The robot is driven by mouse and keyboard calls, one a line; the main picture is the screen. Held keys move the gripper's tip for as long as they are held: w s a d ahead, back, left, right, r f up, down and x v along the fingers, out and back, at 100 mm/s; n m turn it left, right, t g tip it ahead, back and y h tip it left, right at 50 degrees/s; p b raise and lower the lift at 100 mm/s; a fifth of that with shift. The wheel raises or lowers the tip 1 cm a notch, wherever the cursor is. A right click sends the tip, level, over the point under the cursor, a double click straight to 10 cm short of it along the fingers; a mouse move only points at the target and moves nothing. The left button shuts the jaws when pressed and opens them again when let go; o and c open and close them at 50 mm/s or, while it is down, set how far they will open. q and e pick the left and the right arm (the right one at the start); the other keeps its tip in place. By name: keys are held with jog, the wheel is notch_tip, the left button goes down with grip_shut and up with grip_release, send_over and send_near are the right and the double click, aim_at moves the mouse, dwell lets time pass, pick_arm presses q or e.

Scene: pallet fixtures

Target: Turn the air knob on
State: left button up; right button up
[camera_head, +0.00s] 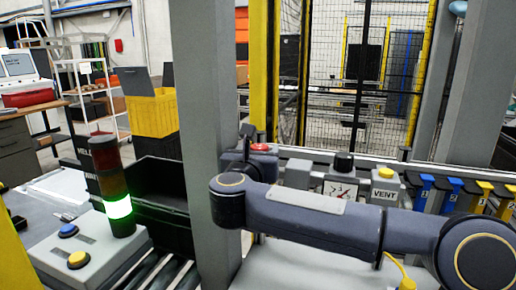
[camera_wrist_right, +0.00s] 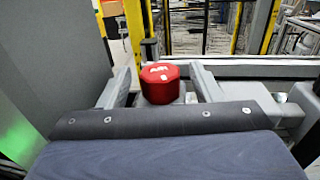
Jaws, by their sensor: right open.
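The air knob (camera_wrist_right: 160,84) is a red round cap with white lettering on top, on a grey block. In the head view only its red top (camera_head: 260,147) shows, behind my right wrist. My right gripper (camera_wrist_right: 161,76) is open, with one finger on each side of the knob. A gap shows on both sides, and I see no clear contact. In the head view my right arm comes in from the right and mostly hides the gripper. My left gripper is not in view.
Beside the knob stand a gauge with a black cap (camera_head: 344,161) and a yellow-capped VENT block (camera_head: 385,188). A grey post (camera_head: 205,110) rises just left of my right wrist. A lit green signal tower (camera_head: 117,195) stands further left.

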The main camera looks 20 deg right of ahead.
jog(key=c, duration=1)
jog(key=y+b, duration=0.1)
jog(key=n+b, duration=0.1)
jog(key=t+y+b, duration=0.1)
jog(key=shift+d+f+n+y, duration=0.25)
jog(key=shift+d+n+y, duration=0.05)
jog(key=shift+d+r+n+t+y+b, duration=0.1)
jog(key=shift+n+t+y+b, duration=0.3)
jog(key=shift+n+y, duration=0.5)
jog(key=shift+r+n+y, duration=0.1)
jog(key=shift+n+y, duration=0.5)
jog(key=shift+y, duration=0.6)
jog(key=o, duration=1)
jog(key=s+b, duration=0.1)
jog(key=s, duration=0.7)
jog(key=shift+a, duration=0.3)
